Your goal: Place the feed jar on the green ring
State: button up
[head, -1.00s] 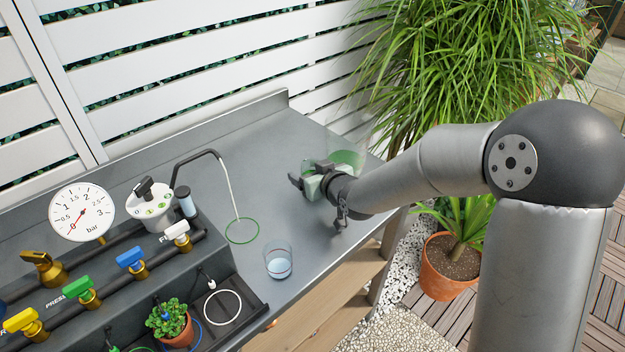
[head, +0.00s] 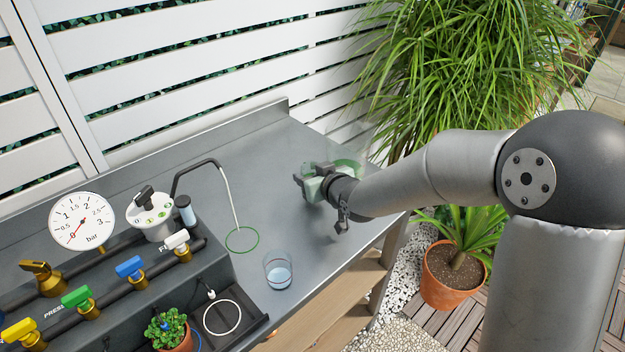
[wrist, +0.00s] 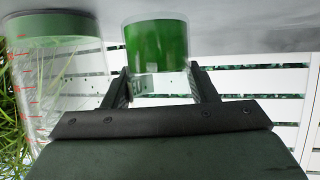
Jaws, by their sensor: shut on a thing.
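My gripper (head: 310,183) is shut on a small clear jar with deep green liquid, which I take as the feed jar (wrist: 156,45). The wrist view shows the jar upside down between my two fingers. In the head view my gripper largely hides it, at the right part of the bench; I cannot tell whether its base touches the bench. The thin green ring (head: 242,240) lies flat on the bench, left of and nearer than my gripper, with nothing on it.
A large graduated beaker (wrist: 35,90) with pale green contents stands close beside the held jar. A glass of bluish water (head: 278,272) stands right of the ring. A pale thin tube (head: 233,195) comes down near the ring. Valves and a gauge (head: 82,221) fill the left.

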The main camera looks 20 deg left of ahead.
jog(key=s+d+r+p, duration=0.5)
jog(key=s+d+r, duration=0.4)
jog(key=s+r, duration=0.1)
jog(key=shift+s+r, duration=0.25)
jog(key=shift+r, duration=0.25)
